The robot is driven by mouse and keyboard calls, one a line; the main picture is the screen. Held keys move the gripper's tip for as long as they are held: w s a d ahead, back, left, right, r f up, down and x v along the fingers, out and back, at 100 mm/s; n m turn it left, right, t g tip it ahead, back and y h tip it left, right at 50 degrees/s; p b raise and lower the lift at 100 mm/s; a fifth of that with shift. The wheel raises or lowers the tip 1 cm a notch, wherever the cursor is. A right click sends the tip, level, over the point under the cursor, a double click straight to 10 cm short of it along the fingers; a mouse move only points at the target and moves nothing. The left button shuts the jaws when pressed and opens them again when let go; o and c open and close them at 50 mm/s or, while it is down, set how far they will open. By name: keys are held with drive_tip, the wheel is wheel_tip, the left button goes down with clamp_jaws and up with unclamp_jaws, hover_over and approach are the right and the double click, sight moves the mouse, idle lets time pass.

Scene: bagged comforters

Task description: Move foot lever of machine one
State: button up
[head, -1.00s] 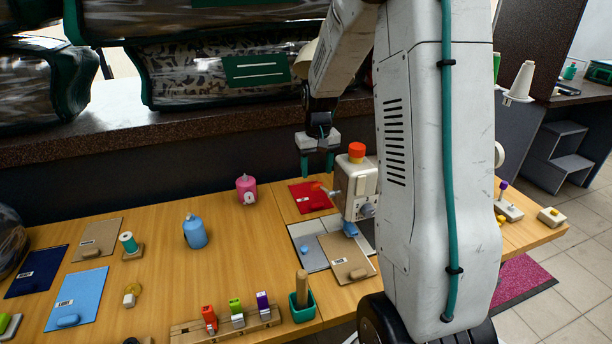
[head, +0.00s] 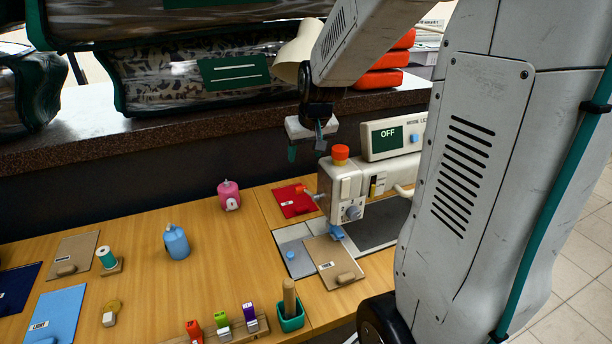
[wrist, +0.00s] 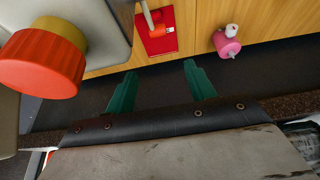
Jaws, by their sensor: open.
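A sewing machine (head: 352,192) with an orange-red knob on top stands on the wooden table, right of centre in the head view. Its orange lever (head: 308,194) sticks out at the left end, over a red card; it also shows near the top of the wrist view (wrist: 158,30). The machine's knob (wrist: 42,62) is large at the left of the wrist view. My gripper (head: 306,145) is above and left of the machine head, its two green fingers apart and empty. The table's underside is hidden, and I see no foot lever.
A screen reading OFF (head: 390,137) stands behind the machine. A pink bottle (head: 229,194), a blue bottle (head: 176,241) and a green cup (head: 290,317) stand on the table. A dark ledge with bagged comforters (head: 200,75) runs behind. My arm hides much of the right side.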

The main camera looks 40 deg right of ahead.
drive_tip(key=s+a+r+n+g, duration=0.1)
drive_tip(key=s+a+r, duration=0.2)
drive_tip(key=s+a, duration=0.3)
drive_tip(key=s+a+r+n+y, duration=0.1)
drive_tip(key=s+a+r, duration=0.2)
drive_tip(key=s+a, duration=0.4)
drive_tip(key=s, duration=0.4)
drive_tip(key=shift+a+r+g, duration=0.3)
drive_tip(key=shift+r+g, duration=0.1)
drive_tip(key=s+a+n+g, duration=0.1)
drive_tip(key=s+a, duration=0.1)
drive_tip(key=s, duration=0.6)
drive_tip(key=shift+s+a+f, duration=0.15)
drive_tip(key=shift+s+a, duration=0.05)
drive_tip(key=shift+a, duration=0.15)
drive_tip(key=shift+d, duration=0.1)
